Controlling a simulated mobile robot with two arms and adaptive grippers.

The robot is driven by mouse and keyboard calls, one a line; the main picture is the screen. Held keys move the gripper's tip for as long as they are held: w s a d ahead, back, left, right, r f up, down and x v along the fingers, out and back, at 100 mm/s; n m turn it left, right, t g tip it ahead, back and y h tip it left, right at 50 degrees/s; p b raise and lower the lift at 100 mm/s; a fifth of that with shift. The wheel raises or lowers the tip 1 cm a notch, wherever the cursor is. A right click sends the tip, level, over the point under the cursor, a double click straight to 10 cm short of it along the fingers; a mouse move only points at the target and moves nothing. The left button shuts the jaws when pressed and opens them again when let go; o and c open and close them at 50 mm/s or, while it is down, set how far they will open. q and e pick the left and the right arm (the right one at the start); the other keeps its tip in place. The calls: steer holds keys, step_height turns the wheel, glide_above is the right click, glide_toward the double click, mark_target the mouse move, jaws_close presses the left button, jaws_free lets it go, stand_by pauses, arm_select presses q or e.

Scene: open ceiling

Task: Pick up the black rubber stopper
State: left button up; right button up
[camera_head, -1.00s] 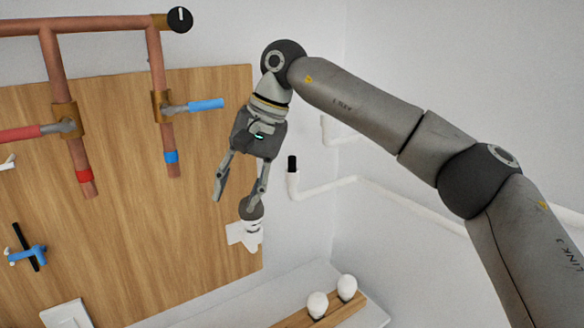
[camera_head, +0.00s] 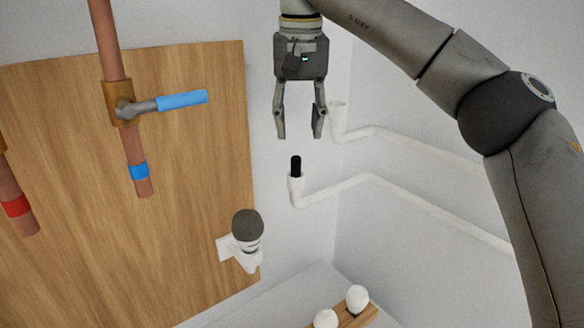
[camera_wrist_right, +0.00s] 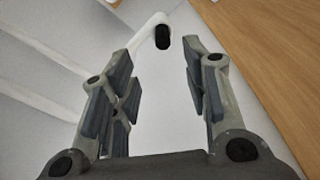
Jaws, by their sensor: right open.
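The black rubber stopper (camera_head: 296,166) is a small dark cylinder standing upright in the open end of a white pipe (camera_head: 297,190). In the right wrist view the stopper (camera_wrist_right: 162,37) shows beyond the fingertips, in line with the gap between them. My right gripper (camera_head: 298,135) is open and empty, pointing down, a little above the stopper in the head view and apart from it. It also shows in the right wrist view (camera_wrist_right: 160,80). My left gripper is in neither view.
Another white pipe (camera_head: 338,118) opens just right of my right gripper. A wooden board (camera_head: 190,230) carries copper pipes with a blue-handled valve (camera_head: 182,100). A dark-topped item sits in a white bracket (camera_head: 243,256). White bulbs (camera_head: 357,297) stand on a shelf below.

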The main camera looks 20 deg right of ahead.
mark_target(296, 157)
steer(key=shift+s+d+f, duration=0.1)
steer(key=shift+s+f, duration=0.1)
steer(key=shift+f, duration=0.4)
steer(key=shift+s+f, duration=0.15)
steer(key=shift+f, duration=0.45)
steer(key=shift+w+f+p, duration=0.2)
steer(key=shift+f+p, duration=0.15)
steer(key=shift+p, duration=0.1)
steer(key=f+p, duration=0.1)
steer(key=f, duration=0.1)
steer(key=w+f+p, duration=0.1)
steer(key=f, duration=0.1)
steer(key=shift+a+f, duration=0.2)
steer(key=shift+f, duration=0.1)
steer(key=shift+c, duration=1.1)
steer(key=shift+a, duration=0.1)
steer(key=c, duration=0.4)
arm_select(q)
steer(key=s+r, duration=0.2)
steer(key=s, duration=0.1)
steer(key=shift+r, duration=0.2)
arm_select(e)
steer(key=shift+c, duration=1.4)
